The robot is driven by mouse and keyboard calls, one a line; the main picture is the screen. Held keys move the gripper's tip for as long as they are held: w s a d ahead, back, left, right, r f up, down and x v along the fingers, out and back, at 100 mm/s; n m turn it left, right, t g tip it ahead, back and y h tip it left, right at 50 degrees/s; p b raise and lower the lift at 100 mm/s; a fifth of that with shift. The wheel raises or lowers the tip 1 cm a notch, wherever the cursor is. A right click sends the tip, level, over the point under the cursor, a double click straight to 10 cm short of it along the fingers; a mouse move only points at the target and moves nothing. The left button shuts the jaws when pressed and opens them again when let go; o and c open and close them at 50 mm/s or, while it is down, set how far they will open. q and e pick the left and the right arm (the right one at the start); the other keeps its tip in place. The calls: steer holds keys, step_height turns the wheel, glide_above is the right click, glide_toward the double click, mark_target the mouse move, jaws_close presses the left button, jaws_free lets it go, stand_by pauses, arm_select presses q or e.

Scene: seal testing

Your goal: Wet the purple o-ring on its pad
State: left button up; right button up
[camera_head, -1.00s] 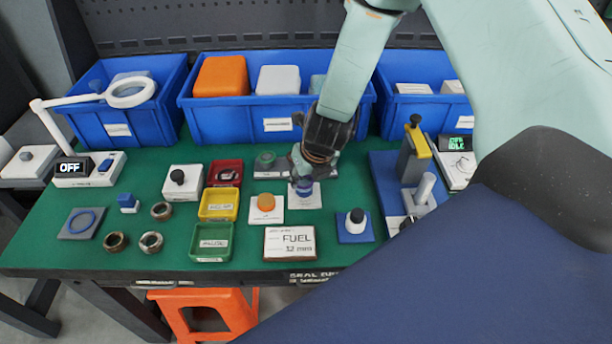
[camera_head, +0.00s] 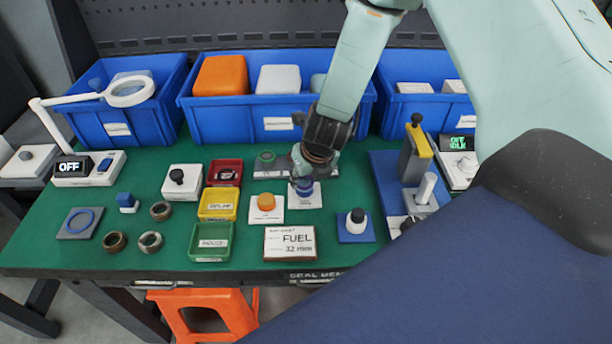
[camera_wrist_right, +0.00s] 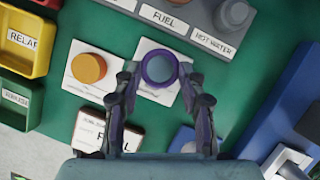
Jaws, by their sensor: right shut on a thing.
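My right gripper (camera_head: 303,180) is shut on a blue round-topped piece (camera_head: 304,187) at a white card (camera_head: 315,201), right of centre. In the right wrist view, the fingertips (camera_wrist_right: 159,85) close on both sides of this piece (camera_wrist_right: 159,69), which shows a purple rim and a grey-blue top. I cannot tell whether it still touches the card. My left gripper is not in view.
An orange knob (camera_head: 266,201) on a white card stands close to the left of my gripper. A labelled tray (camera_wrist_right: 196,35) lies behind. Red, yellow and green bins (camera_head: 211,253), brown rings (camera_head: 151,241) and a FUEL sign (camera_head: 289,243) fill the middle. Blue crates (camera_head: 218,119) line the back.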

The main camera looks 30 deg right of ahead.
steer(key=shift+s+f+b, duration=0.1)
steer(key=shift+f+b, duration=0.3)
steer(key=shift+b, duration=0.25)
stand_by(1.9)
steer(key=shift+r+p, duration=2.15)
steer(key=shift+r, duration=0.4)
